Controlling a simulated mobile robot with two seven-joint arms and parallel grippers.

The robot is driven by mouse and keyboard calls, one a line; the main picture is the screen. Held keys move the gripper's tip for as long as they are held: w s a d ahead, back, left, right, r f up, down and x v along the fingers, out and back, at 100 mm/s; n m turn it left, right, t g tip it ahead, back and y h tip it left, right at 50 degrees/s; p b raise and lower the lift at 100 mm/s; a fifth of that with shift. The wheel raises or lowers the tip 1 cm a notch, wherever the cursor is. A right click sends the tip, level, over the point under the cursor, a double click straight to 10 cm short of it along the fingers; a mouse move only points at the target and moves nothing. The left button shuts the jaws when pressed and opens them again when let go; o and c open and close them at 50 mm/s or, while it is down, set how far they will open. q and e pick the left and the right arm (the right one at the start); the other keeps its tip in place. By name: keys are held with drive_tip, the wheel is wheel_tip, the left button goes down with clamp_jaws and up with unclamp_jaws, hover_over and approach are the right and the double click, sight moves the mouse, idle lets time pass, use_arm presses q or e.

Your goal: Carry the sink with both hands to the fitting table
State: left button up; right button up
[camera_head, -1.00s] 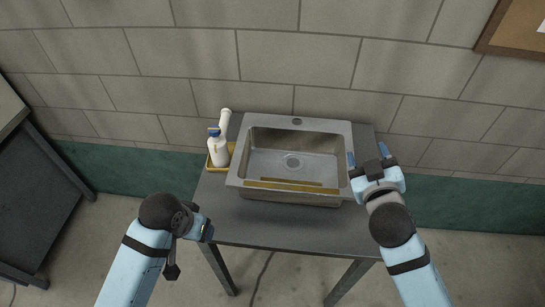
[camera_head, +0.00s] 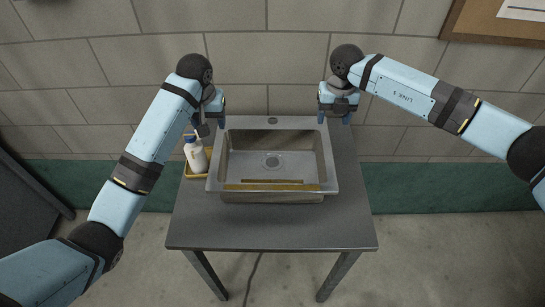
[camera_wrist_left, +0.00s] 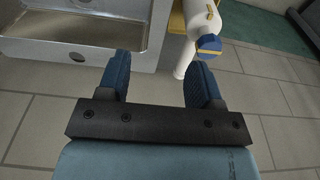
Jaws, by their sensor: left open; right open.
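A grey metal sink (camera_head: 298,122) with a drain in its basin and yellow-brown strips along its front side sits on a dark grey table (camera_head: 270,228). My left gripper (camera_head: 209,121) is open at the sink's back left corner, beside a white bottle. In the left wrist view its fingers (camera_wrist_left: 158,72) are spread with nothing between them gripped, and the sink's rim (camera_wrist_left: 156,35) is at upper left. My right gripper (camera_head: 335,118) is open and empty at the sink's back right corner, fingers downward. I cannot tell whether either gripper touches the sink.
A white bottle (camera_head: 196,158) with a blue part stands in a yellow tray (camera_head: 188,174) close to the sink's left side; the bottle also shows in the left wrist view (camera_wrist_left: 205,25). A block wall (camera_head: 265,50) stands behind. The table's front strip is clear.

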sight(217, 148)
use_arm(q)
drive_tip(key=shift+r, duration=0.1)
use_arm(e)
drive_tip(key=shift+w+d+r, duration=0.1)
drive_tip(key=shift+d, duration=0.2)
use_arm(q)
drive_tip(key=f, duration=0.4)
drive_tip(key=w+f, duration=0.1)
drive_tip(key=f, duration=0.8)
drive_tip(key=shift+w+f, duration=0.4)
use_arm(e)
wheel_tip(217, 148, down, 14)
drive_tip(key=shift+r, duration=0.1)
use_arm(q)
clamp_jaws()
use_arm(e)
clamp_jaws()
use_arm(q)
drive_tip(key=shift+r, duration=0.15)
use_arm(e)
drive_tip(key=shift+a+r, duration=0.1)
drive_tip(key=shift+r, duration=0.05)
